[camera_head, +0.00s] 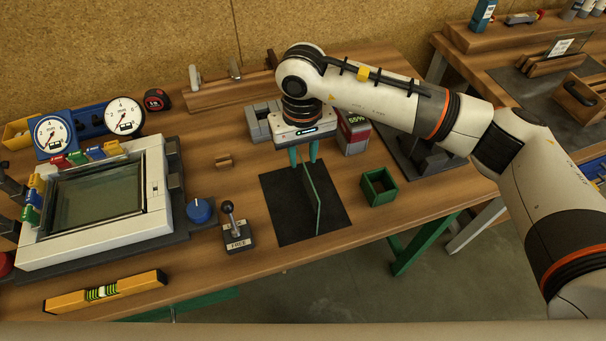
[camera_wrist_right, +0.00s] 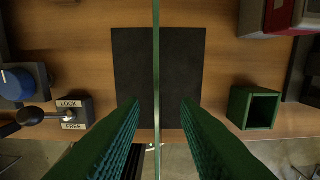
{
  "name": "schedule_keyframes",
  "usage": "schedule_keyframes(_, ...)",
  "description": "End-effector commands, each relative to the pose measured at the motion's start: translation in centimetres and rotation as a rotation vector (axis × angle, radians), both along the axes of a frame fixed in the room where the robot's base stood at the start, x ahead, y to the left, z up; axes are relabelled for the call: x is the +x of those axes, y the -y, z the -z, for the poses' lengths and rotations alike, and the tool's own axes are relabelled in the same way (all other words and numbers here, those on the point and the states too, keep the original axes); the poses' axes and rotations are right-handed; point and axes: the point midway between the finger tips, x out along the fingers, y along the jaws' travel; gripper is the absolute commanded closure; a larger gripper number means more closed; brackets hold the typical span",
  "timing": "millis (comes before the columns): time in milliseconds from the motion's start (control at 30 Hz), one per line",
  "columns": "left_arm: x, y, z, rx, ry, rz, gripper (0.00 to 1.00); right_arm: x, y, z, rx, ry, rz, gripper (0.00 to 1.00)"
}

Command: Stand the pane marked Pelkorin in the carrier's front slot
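A thin green-edged pane (camera_head: 311,196) stands upright, nearly edge-on, over the black mat (camera_head: 275,205). In the right wrist view the pane (camera_wrist_right: 157,60) shows as a thin line running between the fingers. I can read no name on it. My right gripper (camera_head: 303,160) points down at the pane's far upper end. In the right wrist view its green ribbed fingers (camera_wrist_right: 159,103) are apart, with a gap on each side of the pane. My left gripper is not in view. I cannot make out for sure which thing is the carrier.
Right of the mat is a small green open box (camera_head: 379,187). Left are a LOCK/FREE lever (camera_head: 236,232), a blue knob (camera_head: 200,210) and a white frame with dark glass (camera_head: 150,235). A yellow level (camera_head: 140,288) lies in front. A red-and-grey device (camera_head: 352,142) stands behind.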

Motion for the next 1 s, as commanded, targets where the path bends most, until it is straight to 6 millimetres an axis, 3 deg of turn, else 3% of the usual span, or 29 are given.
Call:
schedule_keyframes(233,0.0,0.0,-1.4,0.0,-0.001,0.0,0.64,-0.2,-0.1,1.7,0.001,-0.003,0.0,0.71)
schedule_keyframes(500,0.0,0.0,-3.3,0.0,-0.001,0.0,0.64,-0.2,-0.1,5.5,0.001,-0.003,-0.001,0.71)
schedule_keyframes(800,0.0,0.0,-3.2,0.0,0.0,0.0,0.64,-0.2,-0.1,6.1,0.002,0.0,-0.002,0.71)
schedule_keyframes(1000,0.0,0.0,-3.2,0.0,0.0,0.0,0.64,-0.2,-0.1,6.1,0.002,0.0,-0.002,1.0)
